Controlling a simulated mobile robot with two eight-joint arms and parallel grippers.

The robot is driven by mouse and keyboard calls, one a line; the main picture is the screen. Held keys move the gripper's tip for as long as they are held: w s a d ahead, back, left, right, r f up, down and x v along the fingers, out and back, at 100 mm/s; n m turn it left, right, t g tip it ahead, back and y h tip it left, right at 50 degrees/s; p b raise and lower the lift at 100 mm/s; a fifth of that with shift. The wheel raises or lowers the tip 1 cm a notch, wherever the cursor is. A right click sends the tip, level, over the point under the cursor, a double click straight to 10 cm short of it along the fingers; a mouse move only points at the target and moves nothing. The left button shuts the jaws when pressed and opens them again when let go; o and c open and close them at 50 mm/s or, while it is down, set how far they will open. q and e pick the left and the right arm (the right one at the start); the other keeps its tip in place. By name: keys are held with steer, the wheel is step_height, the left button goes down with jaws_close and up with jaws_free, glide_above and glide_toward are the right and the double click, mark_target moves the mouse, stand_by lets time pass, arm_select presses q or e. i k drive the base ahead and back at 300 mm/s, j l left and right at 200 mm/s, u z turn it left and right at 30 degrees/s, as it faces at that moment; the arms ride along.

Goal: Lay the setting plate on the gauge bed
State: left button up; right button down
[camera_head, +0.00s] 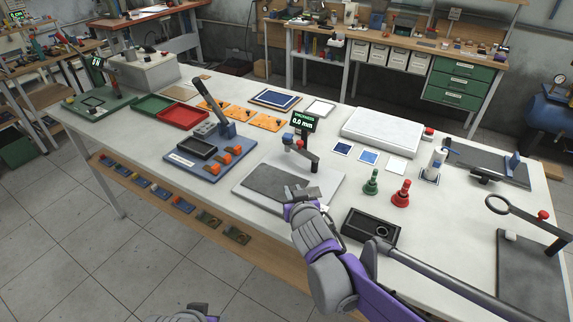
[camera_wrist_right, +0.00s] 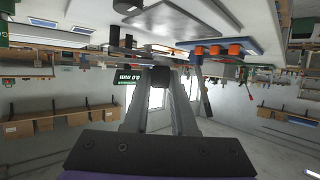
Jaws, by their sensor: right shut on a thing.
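The thickness gauge stands mid-table with a dark grey gauge bed (camera_head: 268,183) on a pale base and a display (camera_head: 303,121) reading 0.0 mm. Its lever runs to a black handle (camera_head: 315,165) on the right. My right gripper (camera_head: 304,191) is at the front right of the bed. In the right wrist view its fingers are closed around a small black block (camera_wrist_right: 160,78), apparently the lever's handle. No plate lies visibly on the bed. Small square plates, two blue (camera_head: 368,157) and one pale (camera_head: 397,165), lie behind; I cannot tell which is the setting plate. Only a grey part of my left arm or gripper (camera_head: 187,312) shows.
A blue fixture with orange clamps (camera_head: 211,155) stands left of the gauge. Green (camera_head: 371,183) and red (camera_head: 401,194) knobbed stamps stand to the right. A black tray (camera_head: 370,227) lies beside my right arm. A large white slab (camera_head: 382,131) lies behind.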

mark_target(279, 184)
steer(key=i, duration=0.15)
steer(key=i+j+z, duration=0.15)
steer(key=j+z, duration=0.3)
steer(key=j, duration=0.45)
steer(key=j+z, duration=0.5)
steer(key=j, duration=0.4)
